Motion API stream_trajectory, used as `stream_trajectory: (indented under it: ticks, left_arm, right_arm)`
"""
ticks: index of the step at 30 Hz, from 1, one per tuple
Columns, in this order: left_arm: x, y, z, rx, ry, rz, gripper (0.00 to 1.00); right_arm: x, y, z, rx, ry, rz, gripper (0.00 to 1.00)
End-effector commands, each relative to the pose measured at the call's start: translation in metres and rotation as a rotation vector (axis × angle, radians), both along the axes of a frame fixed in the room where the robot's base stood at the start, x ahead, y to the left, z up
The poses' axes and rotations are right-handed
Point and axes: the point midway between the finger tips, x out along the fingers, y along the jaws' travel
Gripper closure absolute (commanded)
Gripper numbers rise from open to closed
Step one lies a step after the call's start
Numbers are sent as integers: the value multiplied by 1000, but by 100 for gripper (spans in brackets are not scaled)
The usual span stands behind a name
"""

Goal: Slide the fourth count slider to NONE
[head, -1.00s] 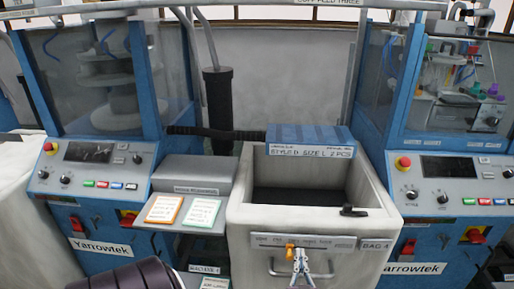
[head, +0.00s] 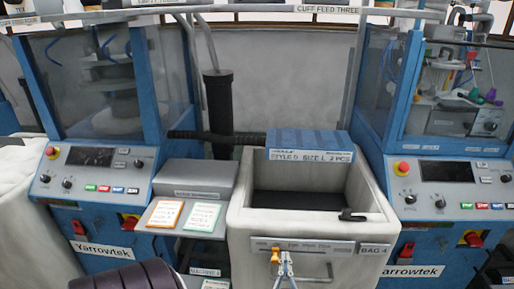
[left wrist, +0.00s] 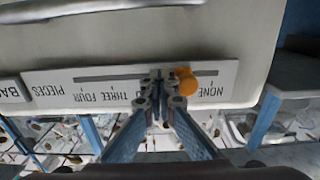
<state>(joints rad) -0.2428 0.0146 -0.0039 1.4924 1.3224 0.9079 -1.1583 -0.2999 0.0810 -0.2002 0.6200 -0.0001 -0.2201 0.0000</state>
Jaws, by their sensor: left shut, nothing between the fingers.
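The fourth count slider is a pale scale plate (head: 340,246) on the front of the BAG 4 bin, with an orange knob (head: 275,254) near its left end. In the left wrist view the plate (left wrist: 110,77) appears upside down, and the knob (left wrist: 186,82) sits just left of the word NONE. My left gripper (head: 283,259) is shut and empty at the plate. In the left wrist view its fingertips (left wrist: 161,88) are close beside the knob, on the side toward the higher counts, and hide part of the scale. I cannot tell whether they touch the knob. My right gripper is out of view.
The grey bin (head: 238,215) has a handle (head: 318,272) below the plate. A blue block labelled STYLE D SIZE L (head: 310,143) lies across its back rim. A shelf with two cards (head: 183,216) stands left. Blue Yarrowtek machines (head: 95,200) flank both sides.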

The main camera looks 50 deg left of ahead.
Motion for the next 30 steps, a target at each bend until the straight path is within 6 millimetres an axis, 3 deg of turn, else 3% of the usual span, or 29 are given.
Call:
stream_trajectory:
  ticks: [24,30]
  left_arm:
    - [-29,25,1,2,1,2,100]
    - [-27,23,0,0,0,2,100]
  right_arm:
    - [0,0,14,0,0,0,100]
    - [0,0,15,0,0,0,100]
